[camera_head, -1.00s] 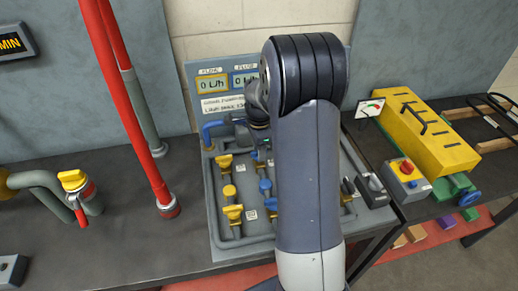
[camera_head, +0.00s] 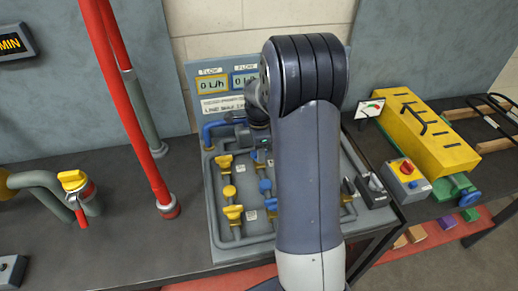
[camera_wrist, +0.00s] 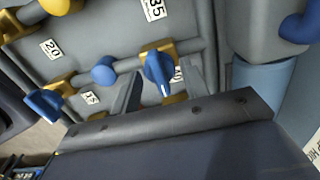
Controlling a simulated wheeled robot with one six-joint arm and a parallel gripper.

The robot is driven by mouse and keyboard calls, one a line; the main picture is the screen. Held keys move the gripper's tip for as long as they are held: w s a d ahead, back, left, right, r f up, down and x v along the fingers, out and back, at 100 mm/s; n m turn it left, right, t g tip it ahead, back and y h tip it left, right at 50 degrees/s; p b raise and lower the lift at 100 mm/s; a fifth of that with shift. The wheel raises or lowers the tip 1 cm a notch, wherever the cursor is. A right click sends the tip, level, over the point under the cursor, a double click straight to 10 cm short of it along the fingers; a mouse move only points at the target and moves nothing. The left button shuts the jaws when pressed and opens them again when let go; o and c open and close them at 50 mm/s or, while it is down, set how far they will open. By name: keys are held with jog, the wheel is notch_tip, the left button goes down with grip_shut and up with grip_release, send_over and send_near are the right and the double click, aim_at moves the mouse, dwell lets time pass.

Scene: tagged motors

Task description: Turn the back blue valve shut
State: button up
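The back blue valve (camera_wrist: 157,72) shows in the wrist view as a blue handle on a brass body along a grey pipe. My gripper (camera_wrist: 158,86) has one finger on each side of this handle, with gaps visible between handle and fingers. A second blue valve (camera_wrist: 42,102) lies farther left on the same pipe, with a round blue knob (camera_wrist: 103,70) between them. In the head view my arm hides most of the gripper and part of the blue valve line; the round blue knob (camera_head: 265,186) shows beside the arm.
Yellow valves (camera_head: 225,163) stand on the grey panel left of the blue line. A display board (camera_head: 222,88) with flow readings stands behind. Red pipes (camera_head: 140,130) rise at left. A yellow box (camera_head: 425,130) and a small switch box (camera_head: 408,178) stand at right.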

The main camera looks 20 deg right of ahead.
jog(key=shift+o, duration=0.9)
notch_tip(320, 180, up, 11)
jog(key=shift+f, duration=0.2)
notch_tip(320, 180, down, 11)
jog(key=shift+r, duration=0.1)
dwell(0.3)
jog(key=shift+r, duration=0.1)
